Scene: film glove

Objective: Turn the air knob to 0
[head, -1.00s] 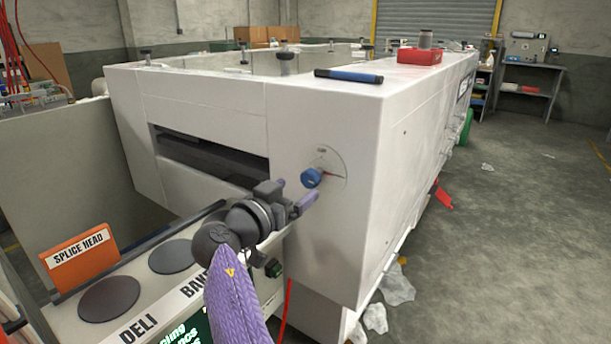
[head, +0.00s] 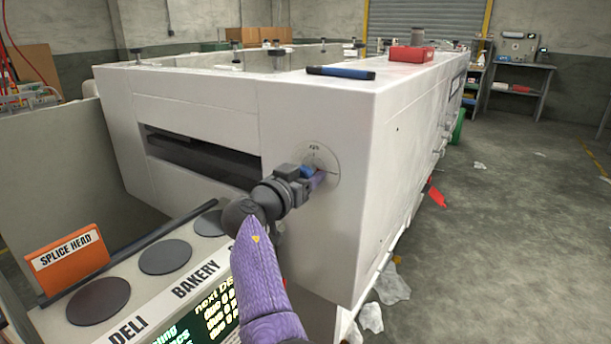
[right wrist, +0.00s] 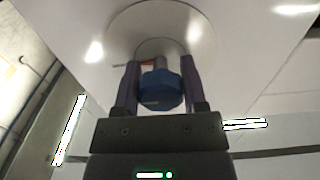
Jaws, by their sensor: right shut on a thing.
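The blue air knob (right wrist: 161,90) sits on a round dial plate (right wrist: 190,32) on the white machine's end face. In the right wrist view a red pointer shows at the left behind the knob. In the head view the dial plate (head: 326,158) is partly covered by my right gripper (head: 314,177), and only a bit of the knob (head: 307,171) shows. My right gripper (right wrist: 158,88) has its two purple fingers on either side of the knob, shut on it. The dial's markings are too small to read. My left gripper is not in view.
The white machine (head: 320,110) fills the middle, with a dark slot (head: 200,155) left of the dial. A blue-black tool (head: 341,72) and a red box (head: 411,54) lie on top. A counter with an orange sign (head: 65,262) stands at lower left. Open floor lies right.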

